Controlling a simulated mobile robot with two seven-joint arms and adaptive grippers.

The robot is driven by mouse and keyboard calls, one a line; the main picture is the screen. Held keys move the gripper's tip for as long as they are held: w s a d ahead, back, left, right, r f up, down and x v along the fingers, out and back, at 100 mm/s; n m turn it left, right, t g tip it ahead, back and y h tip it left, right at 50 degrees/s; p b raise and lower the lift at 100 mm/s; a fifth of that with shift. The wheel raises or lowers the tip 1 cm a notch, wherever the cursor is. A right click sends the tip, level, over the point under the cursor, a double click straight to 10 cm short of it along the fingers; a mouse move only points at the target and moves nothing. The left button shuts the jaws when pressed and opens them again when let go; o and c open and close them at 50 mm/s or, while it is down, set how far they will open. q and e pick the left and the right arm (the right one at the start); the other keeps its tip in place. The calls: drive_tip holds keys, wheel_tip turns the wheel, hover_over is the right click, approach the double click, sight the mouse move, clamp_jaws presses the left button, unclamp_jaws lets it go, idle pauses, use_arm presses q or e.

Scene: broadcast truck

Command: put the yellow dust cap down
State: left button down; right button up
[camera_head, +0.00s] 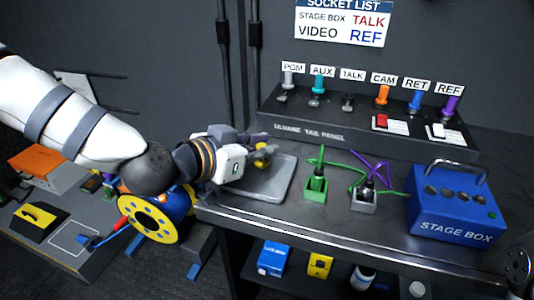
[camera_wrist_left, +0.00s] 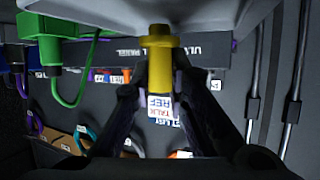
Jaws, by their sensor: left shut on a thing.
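The yellow dust cap (camera_head: 261,161) is partly hidden by my left gripper (camera_head: 262,147) in the head view. In the left wrist view the yellow cap (camera_wrist_left: 160,42) stands out between the two dark fingers of my left gripper (camera_wrist_left: 164,68), which are shut on it. That view is upside down. In the head view the gripper is over the grey tray (camera_head: 275,190) at the left end of the bench. The tray's surface also shows in the left wrist view (camera_wrist_left: 215,14). I cannot tell whether the cap touches the tray.
A green holder (camera_head: 315,190) and a grey holder (camera_head: 363,200) with cables stand right of the tray. The blue stage box (camera_head: 450,218) is farther right. The tail panel (camera_head: 350,135) with coloured connectors is behind. A yellow reel (camera_head: 152,218) is below the left arm.

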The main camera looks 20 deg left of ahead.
use_arm(q)
wheel_tip(320, 180, down, 2)
drive_tip(key=shift+s+f, duration=0.1)
drive_tip(key=shift+s+r, duration=0.2)
drive_tip(key=shift+r, duration=0.25)
drive_tip(key=shift+f, duration=0.15)
drive_tip(key=c, duration=2)
unclamp_jaws()
drive_tip(key=shift+w+f, duration=0.1)
drive_tip(key=o, duration=0.4)
drive_tip(key=shift+o, duration=0.2)
use_arm(e)
drive_tip(key=shift+s+f, duration=0.55)
drive_tip(key=shift+s, duration=0.1)
